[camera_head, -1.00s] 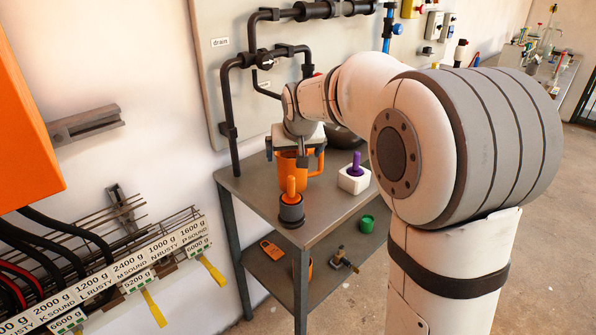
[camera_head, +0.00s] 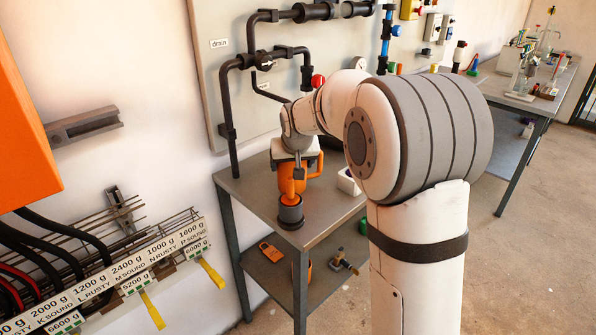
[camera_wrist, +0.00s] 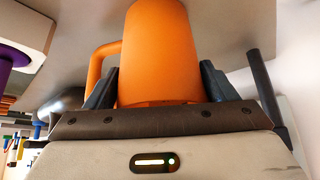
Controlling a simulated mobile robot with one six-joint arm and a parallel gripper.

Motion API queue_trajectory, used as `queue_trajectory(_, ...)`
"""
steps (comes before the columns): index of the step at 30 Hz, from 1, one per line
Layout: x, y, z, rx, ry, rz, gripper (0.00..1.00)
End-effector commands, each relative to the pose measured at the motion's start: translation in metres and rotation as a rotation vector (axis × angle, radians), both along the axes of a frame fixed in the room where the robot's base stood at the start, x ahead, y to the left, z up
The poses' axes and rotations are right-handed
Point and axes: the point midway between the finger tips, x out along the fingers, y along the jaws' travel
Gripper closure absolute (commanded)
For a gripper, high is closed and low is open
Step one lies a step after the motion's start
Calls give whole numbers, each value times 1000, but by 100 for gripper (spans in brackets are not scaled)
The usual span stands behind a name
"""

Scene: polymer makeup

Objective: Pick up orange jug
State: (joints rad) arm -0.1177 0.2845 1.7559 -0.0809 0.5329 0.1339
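The orange jug (camera_head: 288,180) stands or hangs at the rack table's back-left area, with its handle (camera_head: 318,164) on the right. I cannot tell whether its base touches the table. My gripper (camera_head: 294,168) is over it, pointing down, and partly hides it. In the wrist view the jug (camera_wrist: 160,55) fills the space between my two fingers (camera_wrist: 159,85), one on each side. The fingers are very close to its wall; I cannot tell whether they press on it. The handle shows beside the left finger.
A white block (camera_head: 347,182) is to the right, partly behind my arm. Black pipes (camera_head: 230,115) run up the wall panel behind. A lower shelf (camera_head: 268,268) holds a few items.

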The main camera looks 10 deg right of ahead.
Motion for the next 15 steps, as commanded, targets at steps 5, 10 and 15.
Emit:
queue_trajectory(5,0,0,0,0,0,0,37)
queue_trajectory(10,0,-1,0,1,0,-1,50)
queue_trajectory(15,0,-1,1,1,-2,-1,64)
